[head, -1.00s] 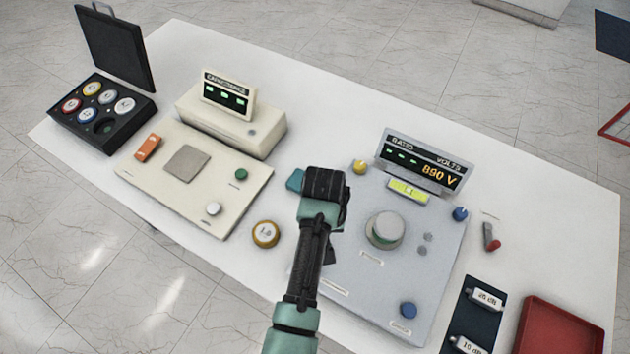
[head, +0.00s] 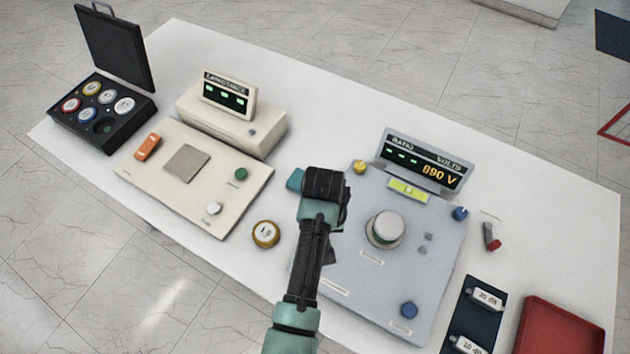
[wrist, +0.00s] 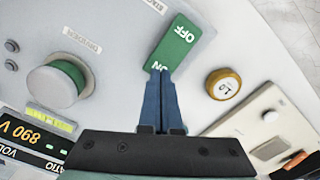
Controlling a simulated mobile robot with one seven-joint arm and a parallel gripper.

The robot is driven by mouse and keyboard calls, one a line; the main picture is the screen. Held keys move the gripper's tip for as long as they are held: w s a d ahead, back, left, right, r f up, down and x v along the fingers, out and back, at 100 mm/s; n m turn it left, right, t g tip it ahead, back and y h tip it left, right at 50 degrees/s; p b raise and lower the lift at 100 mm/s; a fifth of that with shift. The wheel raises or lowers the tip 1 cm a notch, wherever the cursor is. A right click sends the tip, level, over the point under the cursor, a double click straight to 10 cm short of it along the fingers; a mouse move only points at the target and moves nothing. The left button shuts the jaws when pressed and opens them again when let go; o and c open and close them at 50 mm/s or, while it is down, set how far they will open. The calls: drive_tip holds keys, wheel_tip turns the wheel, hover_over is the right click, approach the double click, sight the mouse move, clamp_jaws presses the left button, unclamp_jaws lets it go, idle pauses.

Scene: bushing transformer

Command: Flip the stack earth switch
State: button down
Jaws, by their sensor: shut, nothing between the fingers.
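The stack earth switch (wrist: 173,50) is a green rocker marked OFF and ON in the wrist view. It sits at the edge of the grey panel (wrist: 110,25), beside a partly cut-off label beginning "STAC". My gripper (wrist: 160,73) is shut and empty. Its blue fingertips are at the ON end of the rocker and overlap the lettering there; I cannot tell whether they press on it. In the head view my arm hides the switch and the fingertips.
A large grey dial (head: 384,230) and a display reading 890 V (head: 425,163) are on the grey unit. A yellow-rimmed weight (head: 265,234) lies on the white table, with a cream capacitance unit (head: 195,180) further left. A red tray (head: 560,335) is at right.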

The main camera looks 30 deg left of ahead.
drive_tip(key=shift+f+b, duration=0.7)
drive_tip(key=shift+f, duration=0.45)
drive_tip(key=shift+r, duration=0.1)
idle(0.3)
wheel_tip(320, 180, up, 7)
drive_tip(key=p, duration=0.7)
idle(0.6)
